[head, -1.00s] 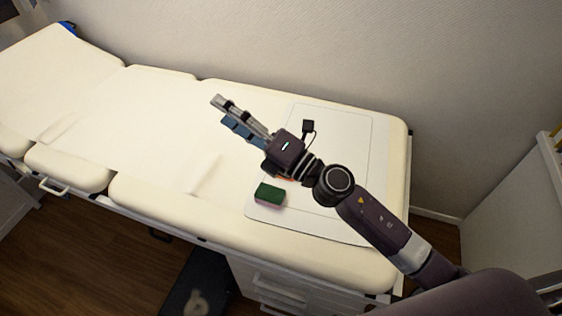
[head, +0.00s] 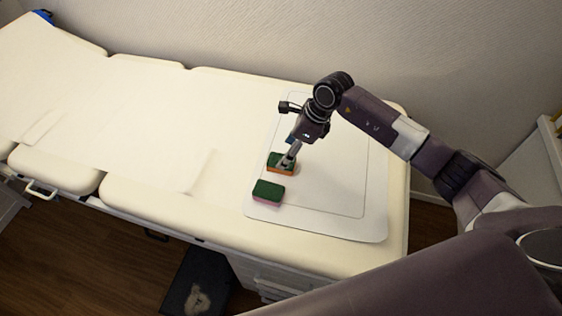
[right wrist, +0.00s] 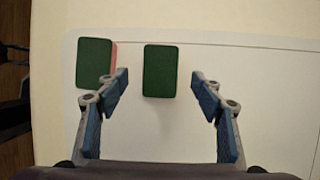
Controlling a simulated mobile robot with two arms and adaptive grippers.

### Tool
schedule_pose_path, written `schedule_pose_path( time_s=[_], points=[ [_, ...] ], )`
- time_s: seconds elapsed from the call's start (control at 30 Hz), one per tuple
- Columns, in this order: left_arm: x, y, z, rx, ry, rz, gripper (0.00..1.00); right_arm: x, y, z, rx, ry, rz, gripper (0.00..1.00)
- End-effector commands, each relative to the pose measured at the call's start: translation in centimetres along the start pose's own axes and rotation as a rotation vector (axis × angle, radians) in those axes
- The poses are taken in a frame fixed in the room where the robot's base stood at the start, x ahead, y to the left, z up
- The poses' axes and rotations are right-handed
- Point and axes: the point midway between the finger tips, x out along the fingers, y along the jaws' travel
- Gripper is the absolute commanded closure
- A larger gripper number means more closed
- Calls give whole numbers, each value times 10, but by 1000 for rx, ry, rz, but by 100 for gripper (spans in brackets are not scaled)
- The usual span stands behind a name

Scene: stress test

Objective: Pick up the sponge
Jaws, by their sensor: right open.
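Two sponges with green tops lie on the white board. One has an orange lower side (head: 274,168), and the other, nearer the couch's front edge, has a pink lower side (head: 267,191). My right gripper (head: 287,161) points down over the orange-sided sponge and partly covers it in the head view. In the right wrist view, the open fingers (right wrist: 160,80) are spread on either side of this sponge (right wrist: 160,70), which lies between and ahead of them. The pink-sided sponge (right wrist: 94,63) is left of the left finger. My left gripper is not in view.
The white board (head: 330,215) lies on the cream padded couch (head: 215,215), by its right end. The board is bare to the right of the sponges. A wall (head: 300,35) stands behind the couch.

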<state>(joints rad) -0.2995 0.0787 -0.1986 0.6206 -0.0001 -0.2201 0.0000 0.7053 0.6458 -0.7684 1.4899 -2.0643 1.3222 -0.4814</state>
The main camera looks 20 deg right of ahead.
Motion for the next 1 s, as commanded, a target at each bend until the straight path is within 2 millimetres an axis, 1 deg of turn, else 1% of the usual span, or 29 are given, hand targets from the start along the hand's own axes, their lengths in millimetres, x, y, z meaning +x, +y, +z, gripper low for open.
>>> schedule_pose_path(
  time_s=[0.2,0.33,0.43,0.63,0.67,0.9,1.0],
  points=[
    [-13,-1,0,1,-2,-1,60,29,0,-8,4,-1,3,39],
    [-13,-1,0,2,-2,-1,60,45,0,-7,3,-3,2,39],
    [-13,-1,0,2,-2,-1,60,51,-1,-7,1,-4,0,39],
    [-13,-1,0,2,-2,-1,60,52,-1,-7,1,-4,0,39],
    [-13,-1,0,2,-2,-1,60,52,-1,-7,1,-4,0,40],
    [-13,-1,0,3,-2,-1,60,51,-1,-7,1,-4,0,67],
    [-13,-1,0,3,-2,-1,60,51,-1,-7,1,-4,0,68]
  ],
)
